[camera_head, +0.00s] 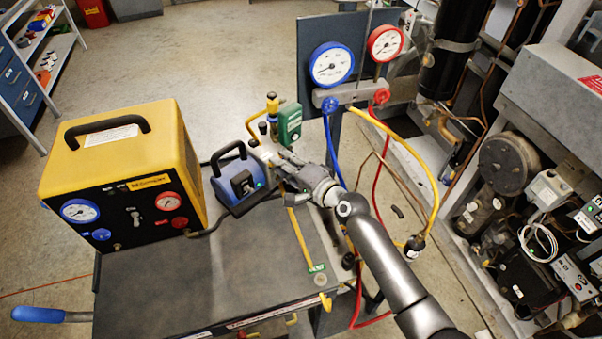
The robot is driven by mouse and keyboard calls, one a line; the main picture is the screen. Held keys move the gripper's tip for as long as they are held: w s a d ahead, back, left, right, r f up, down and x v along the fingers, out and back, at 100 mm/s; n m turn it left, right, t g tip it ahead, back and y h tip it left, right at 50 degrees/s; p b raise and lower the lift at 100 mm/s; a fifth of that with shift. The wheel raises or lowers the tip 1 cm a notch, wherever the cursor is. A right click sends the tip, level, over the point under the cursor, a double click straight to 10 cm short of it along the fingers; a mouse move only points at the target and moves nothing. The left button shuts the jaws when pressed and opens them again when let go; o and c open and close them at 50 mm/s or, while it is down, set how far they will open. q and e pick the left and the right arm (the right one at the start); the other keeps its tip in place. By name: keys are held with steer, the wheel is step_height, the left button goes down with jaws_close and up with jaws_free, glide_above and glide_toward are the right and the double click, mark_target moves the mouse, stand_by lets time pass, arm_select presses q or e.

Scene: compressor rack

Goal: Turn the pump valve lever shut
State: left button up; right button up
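The blue vacuum pump (232,180) with a black handle stands on the cart's dark top. My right gripper (266,156) is just right of the pump, reaching in from the lower right. Its fingertips are at the small fittings beside the pump, under a brass-and-yellow fitting (272,106) and a green box (290,123). The gripper hides most of this spot, so I cannot make out the valve lever, or whether the fingers touch or hold anything. My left gripper is out of view.
A yellow machine (125,165) with gauges stands left on the cart (190,290). A blue gauge (331,65) and a red gauge (385,43) sit on a manifold behind; blue, yellow and red hoses hang close to my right arm. The compressor rack (508,165) fills the right side.

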steer(key=v, duration=1.1)
